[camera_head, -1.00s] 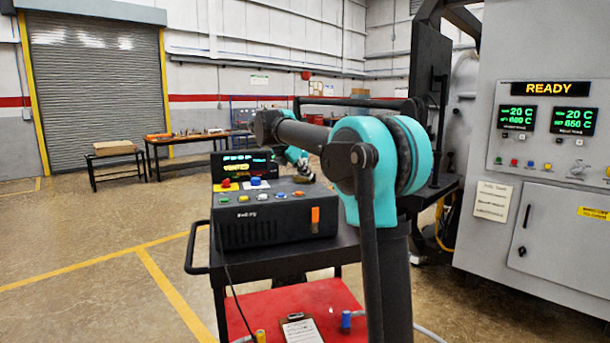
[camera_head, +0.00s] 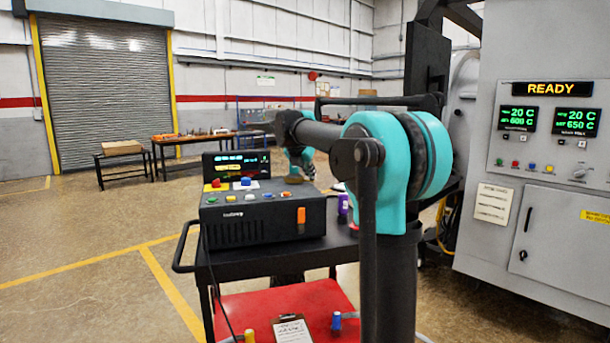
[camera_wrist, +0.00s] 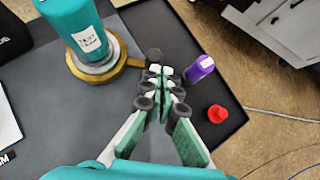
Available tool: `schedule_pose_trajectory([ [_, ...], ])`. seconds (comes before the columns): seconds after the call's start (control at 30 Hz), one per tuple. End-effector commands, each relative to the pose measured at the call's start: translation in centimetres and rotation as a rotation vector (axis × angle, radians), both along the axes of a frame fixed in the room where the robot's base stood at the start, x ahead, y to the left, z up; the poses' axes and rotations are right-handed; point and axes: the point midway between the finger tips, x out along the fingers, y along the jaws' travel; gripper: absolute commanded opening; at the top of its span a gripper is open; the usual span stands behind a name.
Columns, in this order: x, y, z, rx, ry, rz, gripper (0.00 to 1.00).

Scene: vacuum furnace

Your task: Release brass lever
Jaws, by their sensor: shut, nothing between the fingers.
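In the wrist view a brass lever (camera_wrist: 133,62) sticks out to the right from the brass ring at the foot of a teal cylinder (camera_wrist: 82,28) with a white label. A dark round knob (camera_wrist: 154,55) is at the lever's end. My gripper (camera_wrist: 161,74) is shut and empty, with its fingertips close to the knob. I cannot tell whether they touch it. In the head view my arm hides much of this area, and the lever cannot be made out.
A purple bottle (camera_wrist: 200,68) and a red object (camera_wrist: 217,114) stand right of my gripper on the dark cart top (camera_wrist: 180,20). A black control box (camera_head: 262,217) is on the cart. The furnace cabinet (camera_head: 560,240) is at the right. Open floor lies left.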

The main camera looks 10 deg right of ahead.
Motion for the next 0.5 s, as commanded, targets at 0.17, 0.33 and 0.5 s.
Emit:
schedule_pose_trajectory([
  [0.17, 0.8, -1.2, 0.0, 0.000, 0.000, -0.003, 0.00],
  [0.33, 1.5, -1.9, 0.0, 0.000, 0.001, -0.002, 0.00],
  [0.5, 2.0, -2.4, 0.0, 0.001, 0.001, -0.003, 0.00],
])
